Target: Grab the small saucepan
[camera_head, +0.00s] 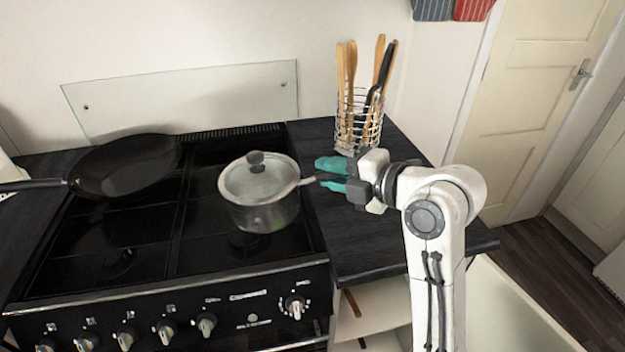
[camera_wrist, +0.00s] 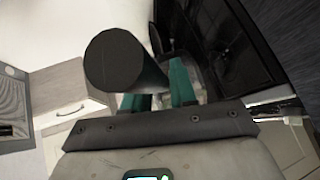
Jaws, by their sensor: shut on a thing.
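The small saucepan (camera_head: 262,207) is silver, with a glass lid and a dark knob. It is at the right side of the black stove, and its handle (camera_head: 312,180) points right toward my gripper. My gripper (camera_head: 332,175) has teal fingers and is shut on the handle from the right. In the wrist view the dark round end of the handle (camera_wrist: 117,62) sticks out between the teal fingers of my gripper (camera_wrist: 160,95). The pan looks upright. I cannot tell for sure whether its base touches the stove.
A black frying pan (camera_head: 127,165) sits at the stove's back left. A wire holder (camera_head: 357,120) with wooden utensils stands on the dark counter (camera_head: 350,240), close behind my gripper. A glass splashback (camera_head: 190,98) rises behind the stove. The front left of the stove is clear.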

